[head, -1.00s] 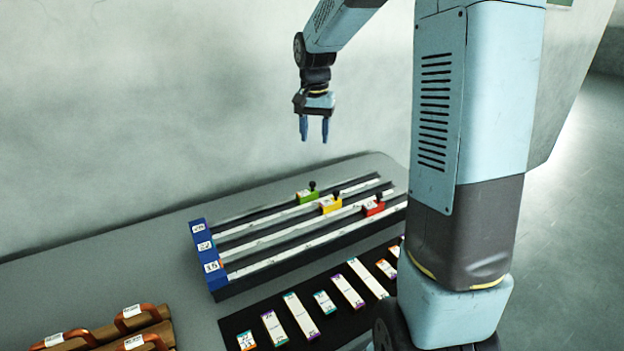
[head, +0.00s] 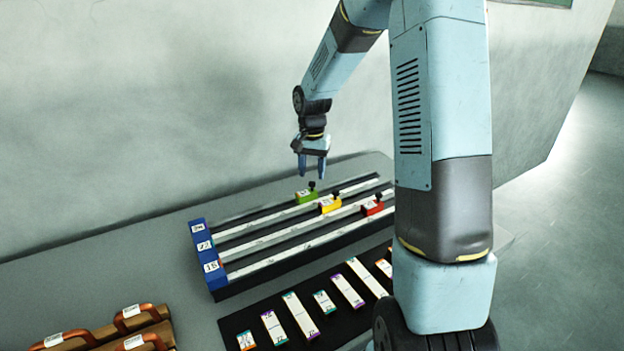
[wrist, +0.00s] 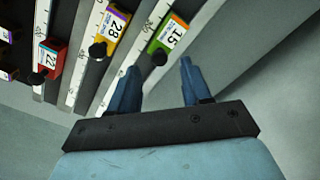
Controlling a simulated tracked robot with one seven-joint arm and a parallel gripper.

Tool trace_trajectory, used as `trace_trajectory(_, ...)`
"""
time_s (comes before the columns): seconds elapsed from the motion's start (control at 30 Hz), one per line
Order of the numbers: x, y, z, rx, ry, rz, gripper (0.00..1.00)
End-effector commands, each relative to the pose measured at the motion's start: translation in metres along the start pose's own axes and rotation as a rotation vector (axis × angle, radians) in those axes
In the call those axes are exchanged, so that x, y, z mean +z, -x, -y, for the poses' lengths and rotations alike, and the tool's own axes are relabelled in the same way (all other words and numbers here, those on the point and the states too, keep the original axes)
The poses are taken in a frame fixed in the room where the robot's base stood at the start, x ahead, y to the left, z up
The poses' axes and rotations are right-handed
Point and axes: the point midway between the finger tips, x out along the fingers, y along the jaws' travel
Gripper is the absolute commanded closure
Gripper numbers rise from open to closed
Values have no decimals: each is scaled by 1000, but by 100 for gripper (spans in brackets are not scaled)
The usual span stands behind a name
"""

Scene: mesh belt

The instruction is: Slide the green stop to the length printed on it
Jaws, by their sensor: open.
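The green stop (head: 306,196) sits on the farthest rail of the slotted fixture, toward its right end. In the wrist view the green stop (wrist: 169,36) shows a label reading 15 and a black knob (wrist: 159,57). My gripper (head: 312,176) is open and empty, pointing down just above the green stop. In the wrist view my gripper's fingers (wrist: 160,80) are apart, with the green stop's knob ahead of and between them, not touching as far as I can tell.
The yellow stop (head: 329,205), labelled 28, and the red stop (head: 372,208), labelled 22, sit on the nearer rails. A blue end block (head: 206,262) closes the fixture's left end. White strips lie on a black mat (head: 236,322) in front. Orange-handled items (head: 133,312) stand at the lower left.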

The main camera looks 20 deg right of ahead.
Motion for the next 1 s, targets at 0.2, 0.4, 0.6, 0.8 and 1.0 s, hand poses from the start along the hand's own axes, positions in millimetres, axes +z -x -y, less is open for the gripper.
trace_trajectory(0.2, 0, -26, 0, 1, 1, 1, 52)
trace_trajectory(0.4, 0, -34, 0, 0, 0, 0, 52)
trace_trajectory(0.6, 0, -34, 0, 0, 0, 0, 52)
trace_trajectory(0.8, 0, -34, 0, 0, 1, 0, 67)
trace_trajectory(1.0, 0, -34, 0, 0, 1, 0, 86)
